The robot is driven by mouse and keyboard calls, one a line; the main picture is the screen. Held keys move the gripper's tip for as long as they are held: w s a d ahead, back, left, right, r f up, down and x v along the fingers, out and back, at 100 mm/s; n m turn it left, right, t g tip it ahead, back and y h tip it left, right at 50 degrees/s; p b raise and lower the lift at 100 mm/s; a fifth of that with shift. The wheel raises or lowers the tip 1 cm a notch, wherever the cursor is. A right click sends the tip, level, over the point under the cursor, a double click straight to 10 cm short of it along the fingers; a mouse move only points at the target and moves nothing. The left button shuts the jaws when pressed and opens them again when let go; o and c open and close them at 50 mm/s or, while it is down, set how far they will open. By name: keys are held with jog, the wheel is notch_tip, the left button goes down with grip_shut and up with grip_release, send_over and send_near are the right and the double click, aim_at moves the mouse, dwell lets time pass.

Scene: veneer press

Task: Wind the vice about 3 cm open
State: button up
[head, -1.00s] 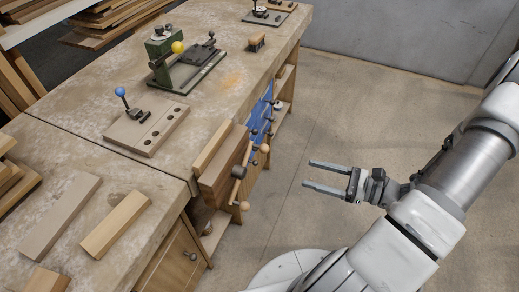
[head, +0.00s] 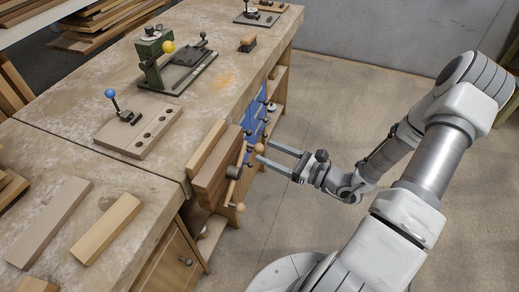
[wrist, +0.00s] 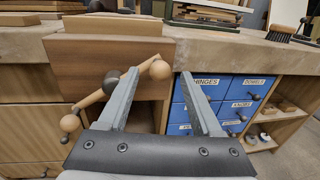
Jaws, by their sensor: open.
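The wooden vice (head: 213,177) is fixed to the front edge of the workbench, and its jaw also shows in the wrist view (wrist: 100,62). Its wooden handle bar (head: 235,178) has a ball at each end and a dark hub; it lies slanted in the wrist view (wrist: 95,98), with the upper ball (wrist: 160,70) at right. My gripper (head: 264,152) is open and empty, in front of the bench by the upper end of the handle. In the wrist view its fingers (wrist: 158,80) overlap the handle from the camera's side; I cannot tell whether they touch it.
Blue labelled drawers (wrist: 205,105) sit under the bench right of the vice. On the bench top are a drilled board with a blue-knobbed lever (head: 138,132), a green clamp device (head: 178,70), a brush (head: 247,45) and loose boards (head: 107,228). The floor right is clear.

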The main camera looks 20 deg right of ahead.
aim_at(259, 149)
jog(key=shift+x, duration=1.9)
grip_shut()
